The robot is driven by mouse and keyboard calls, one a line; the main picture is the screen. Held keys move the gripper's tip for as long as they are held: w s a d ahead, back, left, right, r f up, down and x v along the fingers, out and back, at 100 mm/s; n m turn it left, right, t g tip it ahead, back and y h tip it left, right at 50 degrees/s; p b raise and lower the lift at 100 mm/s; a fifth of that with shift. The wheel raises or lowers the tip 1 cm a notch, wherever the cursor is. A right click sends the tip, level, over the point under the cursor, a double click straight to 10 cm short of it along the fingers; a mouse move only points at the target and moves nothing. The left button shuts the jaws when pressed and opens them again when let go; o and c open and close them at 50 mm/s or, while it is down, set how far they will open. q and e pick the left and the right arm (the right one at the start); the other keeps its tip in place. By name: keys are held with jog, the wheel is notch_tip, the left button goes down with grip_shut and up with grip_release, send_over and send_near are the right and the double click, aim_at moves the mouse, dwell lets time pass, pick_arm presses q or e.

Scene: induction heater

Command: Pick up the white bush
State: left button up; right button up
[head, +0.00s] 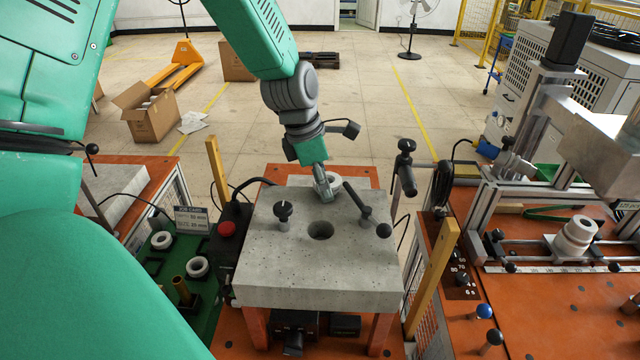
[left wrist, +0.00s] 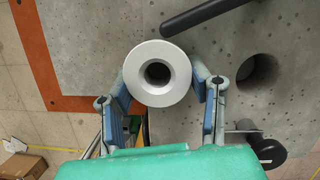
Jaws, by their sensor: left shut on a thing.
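The white bush (left wrist: 140,90), a thick ring with a dark bore, sits between the fingers of my left gripper (left wrist: 160,92) in the left wrist view. The fingers touch it on both sides. In the head view my left gripper (head: 325,185) reaches down at the back of the grey stone block (head: 265,280), and part of the bush (head: 334,179) shows behind the fingers. I cannot tell whether the bush rests on the block or is just above it. The block's round hole (head: 320,231) is empty. My right gripper is not in view.
A black-handled lever (head: 367,207) and a black knob (head: 283,211) stand on the block, close to the gripper. Two other white rings (head: 162,240) (head: 198,267) sit on a green tray at left. A measuring fixture with a white stepped part (head: 577,237) stands at right.

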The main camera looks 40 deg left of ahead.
pick_arm(q)
jog(key=r, duration=0.3)
jog(key=shift+d+r, duration=0.1)
jog(key=shift+d, duration=0.3)
jog(key=shift+c, duration=0.7)
notch_tip(320, 180, up, 14)
jog(key=p, duration=0.1)
jog(key=shift+a+r, duration=0.25)
jog(key=shift+a, duration=0.15)
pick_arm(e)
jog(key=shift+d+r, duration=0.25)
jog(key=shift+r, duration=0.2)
pick_arm(q)
jog(key=shift+d, duration=0.15)
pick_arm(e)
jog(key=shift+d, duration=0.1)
